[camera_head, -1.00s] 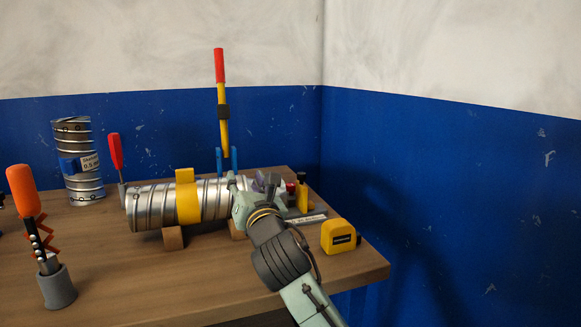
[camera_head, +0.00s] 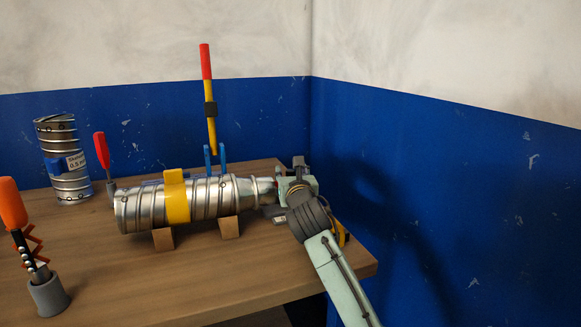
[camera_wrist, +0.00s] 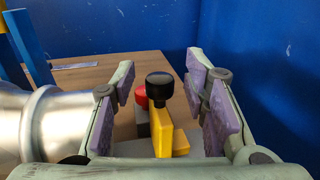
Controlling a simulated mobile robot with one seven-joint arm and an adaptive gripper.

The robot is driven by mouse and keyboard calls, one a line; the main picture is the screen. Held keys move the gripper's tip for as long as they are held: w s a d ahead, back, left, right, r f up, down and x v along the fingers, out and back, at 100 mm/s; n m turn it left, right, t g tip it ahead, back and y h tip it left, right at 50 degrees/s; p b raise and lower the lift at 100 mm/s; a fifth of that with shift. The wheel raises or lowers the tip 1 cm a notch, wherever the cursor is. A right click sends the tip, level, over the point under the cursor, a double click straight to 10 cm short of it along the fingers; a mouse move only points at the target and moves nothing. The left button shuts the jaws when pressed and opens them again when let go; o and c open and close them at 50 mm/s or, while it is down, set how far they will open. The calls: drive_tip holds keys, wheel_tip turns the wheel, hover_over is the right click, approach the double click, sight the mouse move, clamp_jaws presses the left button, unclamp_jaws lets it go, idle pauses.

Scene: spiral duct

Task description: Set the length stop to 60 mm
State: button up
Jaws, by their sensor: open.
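A yellow stop block (camera_wrist: 165,127) with a black round knob (camera_wrist: 160,86) on top stands between my fingers in the wrist view. A red knob (camera_wrist: 141,97) shows just behind and left of it. My gripper (camera_wrist: 162,95) is open, with a purple-padded finger on each side of the block and visible gaps to both. In the head view my gripper (camera_head: 283,186) is just past the right end of the duct (camera_head: 210,200) and hides the stop. I cannot read any length scale in these frames.
The spiral duct rests on wooden blocks (camera_head: 229,228) under a yellow strap (camera_head: 177,200). A red-and-yellow lever (camera_head: 209,100) stands upright behind it. A yellow tape measure (camera_head: 342,235) is mostly hidden behind my arm. The blue wall (camera_head: 430,190) is close on the right.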

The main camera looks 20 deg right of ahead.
drive_tip(key=shift+w, duration=0.4)
drive_tip(key=shift+c, duration=0.2)
clamp_jaws()
idle(0.5)
